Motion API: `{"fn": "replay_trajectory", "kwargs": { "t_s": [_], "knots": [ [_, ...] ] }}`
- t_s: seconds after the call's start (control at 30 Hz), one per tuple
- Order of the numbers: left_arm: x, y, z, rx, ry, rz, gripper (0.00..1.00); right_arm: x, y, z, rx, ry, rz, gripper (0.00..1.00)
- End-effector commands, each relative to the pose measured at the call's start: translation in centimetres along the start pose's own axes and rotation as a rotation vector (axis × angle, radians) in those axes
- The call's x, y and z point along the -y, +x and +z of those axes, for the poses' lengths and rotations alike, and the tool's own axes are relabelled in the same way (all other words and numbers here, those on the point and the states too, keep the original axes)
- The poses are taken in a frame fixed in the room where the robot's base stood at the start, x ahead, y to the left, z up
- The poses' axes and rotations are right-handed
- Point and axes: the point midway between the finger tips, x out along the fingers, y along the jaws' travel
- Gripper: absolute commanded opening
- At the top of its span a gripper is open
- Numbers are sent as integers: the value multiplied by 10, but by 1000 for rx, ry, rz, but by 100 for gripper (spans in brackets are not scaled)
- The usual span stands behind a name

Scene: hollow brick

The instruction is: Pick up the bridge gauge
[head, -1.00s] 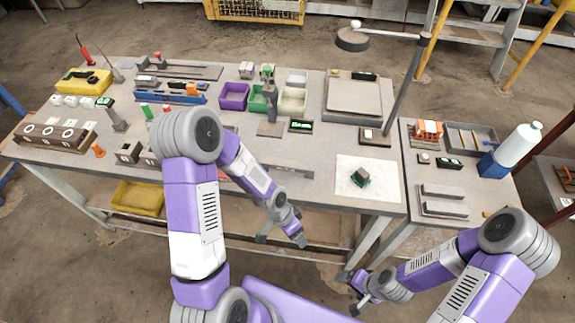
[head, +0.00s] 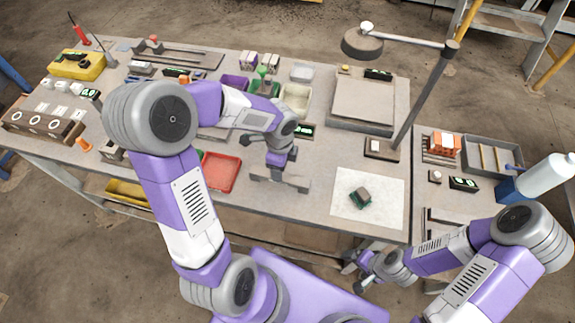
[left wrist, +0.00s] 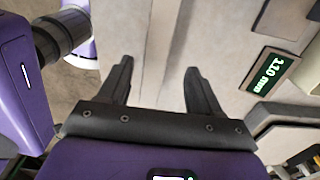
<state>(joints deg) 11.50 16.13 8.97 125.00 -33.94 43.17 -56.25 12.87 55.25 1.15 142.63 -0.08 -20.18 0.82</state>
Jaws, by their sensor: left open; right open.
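I cannot tell for sure which item is the bridge gauge. A small dark block with green at its base (head: 361,197) sits on a white sheet at the bench's front right. A small display box (head: 302,131) lies behind my left gripper; a lit display reading in mm also shows in the left wrist view (left wrist: 268,71). My left gripper (head: 280,183) is open over the bench's front part, pointing down. In the left wrist view its two fingers (left wrist: 160,82) are apart with nothing between them. My right gripper (head: 362,272) is open and low, in front of the bench.
A red tray (head: 221,172) lies left of my left gripper. Bins, including a cream one (head: 295,100), stand behind it. A lamp post (head: 425,95) rises at the right beside a grey plate (head: 369,103). A side table holds a tray (head: 492,152) and a bottle (head: 548,176).

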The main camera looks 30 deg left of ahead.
Motion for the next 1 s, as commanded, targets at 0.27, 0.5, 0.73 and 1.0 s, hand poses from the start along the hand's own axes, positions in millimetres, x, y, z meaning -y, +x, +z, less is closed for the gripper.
{"fn": "replay_trajectory", "kwargs": {
  "t_s": [0.27,0.5,0.73,1.0],
  "knots": [
    [0,28,1,3,2,4,64,-3,8,1,3,1,0,88],
    [1,63,1,2,2,5,64,-7,19,0,2,0,0,88],
    [2,73,2,1,0,1,64,-8,21,0,2,0,0,88],
    [2,72,1,1,0,1,36,-8,21,0,2,0,0,88]
  ]
}}
